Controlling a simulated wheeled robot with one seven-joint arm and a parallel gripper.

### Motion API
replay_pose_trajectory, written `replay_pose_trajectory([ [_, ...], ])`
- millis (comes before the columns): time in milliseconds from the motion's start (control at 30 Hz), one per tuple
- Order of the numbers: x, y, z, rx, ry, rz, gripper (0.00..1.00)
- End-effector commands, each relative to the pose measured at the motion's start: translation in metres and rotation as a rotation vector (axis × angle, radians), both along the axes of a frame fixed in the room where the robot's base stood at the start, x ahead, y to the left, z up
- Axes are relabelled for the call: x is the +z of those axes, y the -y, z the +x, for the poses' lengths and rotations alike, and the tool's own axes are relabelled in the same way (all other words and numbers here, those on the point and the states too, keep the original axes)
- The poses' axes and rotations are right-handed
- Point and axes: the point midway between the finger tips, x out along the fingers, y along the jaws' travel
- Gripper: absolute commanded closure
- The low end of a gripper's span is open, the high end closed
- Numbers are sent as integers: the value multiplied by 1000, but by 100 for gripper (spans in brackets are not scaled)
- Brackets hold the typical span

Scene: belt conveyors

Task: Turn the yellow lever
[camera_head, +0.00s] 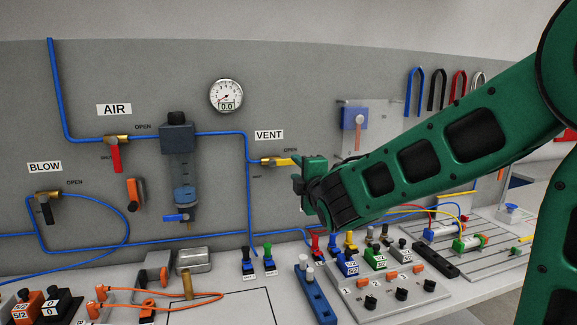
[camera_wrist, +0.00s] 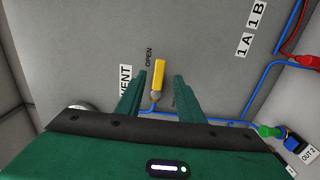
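The yellow lever (camera_head: 284,161) sits on the brass vent valve under the VENT label (camera_head: 269,135) on the grey wall panel. It points right, level with the pipe, just below the OPEN mark. My green gripper (camera_head: 300,178) is at the right end of the lever in the head view. In the wrist view the yellow lever (camera_wrist: 160,76) shows between the two fingers of my gripper (camera_wrist: 160,78). The fingers are apart with a gap on each side of the lever. I cannot tell how deep the lever sits between them.
A red lever (camera_head: 116,158) under AIR and a black lever (camera_head: 46,212) under BLOW point down. A pressure gauge (camera_head: 226,96) reads 0.0. Blue pipe (camera_head: 247,200) runs down beside the vent valve. Pushbutton blocks and fittings crowd the bench below my arm.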

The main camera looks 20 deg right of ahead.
Motion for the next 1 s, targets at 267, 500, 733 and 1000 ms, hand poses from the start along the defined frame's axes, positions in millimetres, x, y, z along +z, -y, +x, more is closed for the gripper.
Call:
replay_pose_trajectory([
  [267, -1, 1, 50, -2, -2, 2, 66],
  [500, 0, 1, 72, -2, -2, 2, 66],
  [733, -1, 1, 76, -2, -2, 2, 66],
  [1000, 0, 1, 75, -2, -2, 2, 99],
])
